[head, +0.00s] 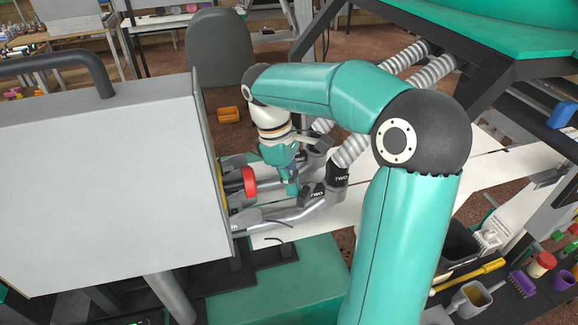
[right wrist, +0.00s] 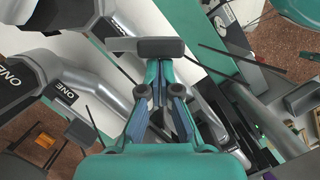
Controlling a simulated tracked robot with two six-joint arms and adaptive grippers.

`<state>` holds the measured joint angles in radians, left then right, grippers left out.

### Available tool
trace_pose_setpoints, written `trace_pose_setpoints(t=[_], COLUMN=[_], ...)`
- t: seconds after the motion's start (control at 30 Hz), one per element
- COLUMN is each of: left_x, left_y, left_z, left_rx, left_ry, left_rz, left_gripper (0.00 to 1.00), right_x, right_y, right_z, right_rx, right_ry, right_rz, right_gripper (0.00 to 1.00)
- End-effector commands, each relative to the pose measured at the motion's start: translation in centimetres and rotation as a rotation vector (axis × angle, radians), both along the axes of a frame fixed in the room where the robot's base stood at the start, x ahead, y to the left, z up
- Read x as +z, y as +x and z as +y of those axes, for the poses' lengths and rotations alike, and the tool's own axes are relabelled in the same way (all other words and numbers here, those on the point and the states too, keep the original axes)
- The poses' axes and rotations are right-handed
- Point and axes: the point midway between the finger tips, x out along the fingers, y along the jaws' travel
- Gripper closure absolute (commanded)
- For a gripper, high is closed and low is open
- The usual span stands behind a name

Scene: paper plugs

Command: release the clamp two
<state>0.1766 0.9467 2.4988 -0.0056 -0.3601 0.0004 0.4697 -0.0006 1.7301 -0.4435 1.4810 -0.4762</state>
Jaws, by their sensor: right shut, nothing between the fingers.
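Two black cuffs marked TWO sit on the grey pipes in the head view: one (head: 339,174) at the end of a ribbed white hose, the other (head: 314,194) just left of it. My right gripper (head: 292,190) points down just left of these cuffs, with its fingers shut and empty. In the right wrist view the gripper (right wrist: 160,112) shows its fingertips close to a dark grey block (right wrist: 160,47); I cannot tell whether they touch. Two labels marked ONE are on dark parts at the left of that view. My left gripper is not in view.
A large grey cabinet (head: 95,180) fills the left of the head view. A red knob (head: 249,181) sticks out beside the pipes. Ribbed hoses (head: 405,60) run up to the right. A green block (head: 285,285) lies below. Tools and pots crowd the lower right.

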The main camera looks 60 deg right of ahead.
Motion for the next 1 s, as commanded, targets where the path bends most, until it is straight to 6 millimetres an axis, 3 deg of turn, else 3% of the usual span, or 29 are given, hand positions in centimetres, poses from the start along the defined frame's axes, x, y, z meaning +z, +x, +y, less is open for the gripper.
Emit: trace_pose_setpoints(t=[0.47,1.0], left_x=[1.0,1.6], left_y=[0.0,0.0], left_z=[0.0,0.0], left_rx=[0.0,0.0], left_ry=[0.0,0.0], left_rz=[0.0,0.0], left_gripper=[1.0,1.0], right_x=[0.1,0.1], right_y=[0.4,1.2], right_z=[-1.5,-1.3], right_rx=[-0.004,-0.004], right_ry=[0.001,0.001], right_rz=[0.0,0.0], right_gripper=[1.0,1.0])
